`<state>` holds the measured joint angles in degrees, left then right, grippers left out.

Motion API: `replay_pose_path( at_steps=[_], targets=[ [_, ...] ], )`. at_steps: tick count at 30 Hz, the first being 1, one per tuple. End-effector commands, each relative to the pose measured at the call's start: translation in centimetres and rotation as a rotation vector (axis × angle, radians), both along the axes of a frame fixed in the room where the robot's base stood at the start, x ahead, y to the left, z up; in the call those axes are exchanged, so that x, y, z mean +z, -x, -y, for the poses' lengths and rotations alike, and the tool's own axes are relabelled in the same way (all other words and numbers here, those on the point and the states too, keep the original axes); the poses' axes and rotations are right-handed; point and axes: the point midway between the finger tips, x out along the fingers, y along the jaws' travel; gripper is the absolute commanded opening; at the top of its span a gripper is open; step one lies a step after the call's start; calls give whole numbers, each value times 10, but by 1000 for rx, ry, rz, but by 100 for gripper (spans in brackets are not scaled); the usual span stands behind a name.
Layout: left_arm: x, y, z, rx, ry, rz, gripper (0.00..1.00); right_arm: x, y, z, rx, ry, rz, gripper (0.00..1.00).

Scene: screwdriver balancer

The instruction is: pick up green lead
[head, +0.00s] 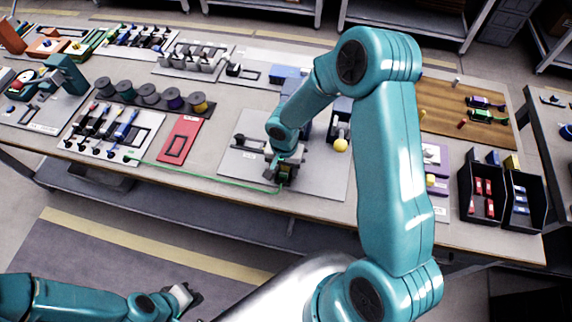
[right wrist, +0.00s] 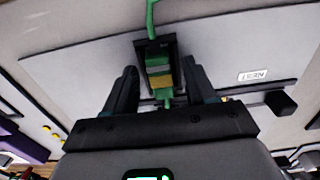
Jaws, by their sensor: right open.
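The green lead (head: 215,173) runs along the table from the row of leads at the left to the grey plate (head: 315,182) in the middle. Its end lies at my right gripper (head: 283,177), which is low over the plate's front part. In the right wrist view the green lead (right wrist: 151,18) enters a dark block (right wrist: 142,52) with green and yellow parts. This block is between the two spread fingers of my right gripper (right wrist: 160,84). Contact with the fingers cannot be told. My left gripper (head: 184,297) is low at the lower left, away from the table; its jaws are unclear.
A red tray (head: 195,130) and several spools (head: 150,94) stand left of the plate. A yellow-knobbed device (head: 340,144) stands close right of my gripper. Black bins (head: 523,204) are at the right end. The table's front edge is close to the plate.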

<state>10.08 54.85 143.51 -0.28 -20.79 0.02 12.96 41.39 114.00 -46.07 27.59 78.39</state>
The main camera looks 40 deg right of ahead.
Motion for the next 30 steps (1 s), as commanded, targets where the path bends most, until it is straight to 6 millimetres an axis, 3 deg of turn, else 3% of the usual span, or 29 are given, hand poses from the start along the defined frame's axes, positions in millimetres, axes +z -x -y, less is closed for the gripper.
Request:
replay_pose_path(
  at_steps=[1,3,6,20,30],
  targets=[
    [0,0,0,0,0,0,0,0,0,0,0,0,0,49],
    [0,0,0,0,0,0,0,0,0,0,0,0,0,26],
    [0,0,0,0,0,0,0,0,0,0,0,0,0,0],
    [-10,0,0,0,0,0,0,5,1,-3,1,1,3,0],
    [-19,0,0,0,0,0,0,62,1,-3,0,1,6,0]
  ],
)
